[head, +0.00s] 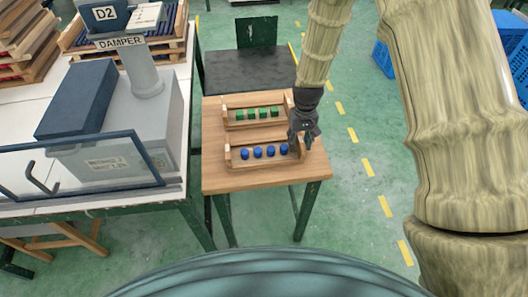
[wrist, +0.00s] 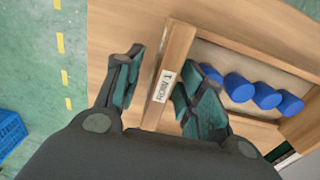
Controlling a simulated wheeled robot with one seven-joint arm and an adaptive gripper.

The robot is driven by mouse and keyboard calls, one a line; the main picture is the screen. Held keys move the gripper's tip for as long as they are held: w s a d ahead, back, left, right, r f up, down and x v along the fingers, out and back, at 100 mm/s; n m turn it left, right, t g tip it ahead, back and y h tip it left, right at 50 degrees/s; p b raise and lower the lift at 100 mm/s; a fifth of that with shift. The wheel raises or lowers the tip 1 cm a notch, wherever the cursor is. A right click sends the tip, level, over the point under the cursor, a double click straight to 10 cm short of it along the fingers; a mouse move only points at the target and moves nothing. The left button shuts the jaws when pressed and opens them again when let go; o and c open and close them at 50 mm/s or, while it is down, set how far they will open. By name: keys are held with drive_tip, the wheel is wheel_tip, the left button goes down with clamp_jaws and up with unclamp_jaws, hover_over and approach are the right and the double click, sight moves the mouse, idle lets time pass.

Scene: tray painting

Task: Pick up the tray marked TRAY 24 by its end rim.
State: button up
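A shallow wooden tray with several blue pieces (head: 229,154) lies on the small wooden table, nearer me. A similar tray with several green pieces (head: 226,115) lies behind it. My gripper (head: 304,143) is at the right end of the blue-piece tray. In the wrist view my gripper (wrist: 158,66) is open, with one finger outside the tray's end rim (wrist: 177,50) and the other on the inner side, beside the blue pieces. The rim lies between the fingers, and I see no clear grip on it. A white label (wrist: 163,85) on the rim seems to read TRAY; its number is not legible.
The small wooden table (head: 265,182) has bare room at its front edge. A white bench (head: 95,205) with a grey machine marked DAMPER (head: 120,110) stands at left. A dark stool or chair (head: 250,72) is behind the table. Blue crates (head: 383,57) stand at right.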

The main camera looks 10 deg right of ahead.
drive_tip(key=shift+f, duration=0.15)
idle(0.3)
clamp_jaws()
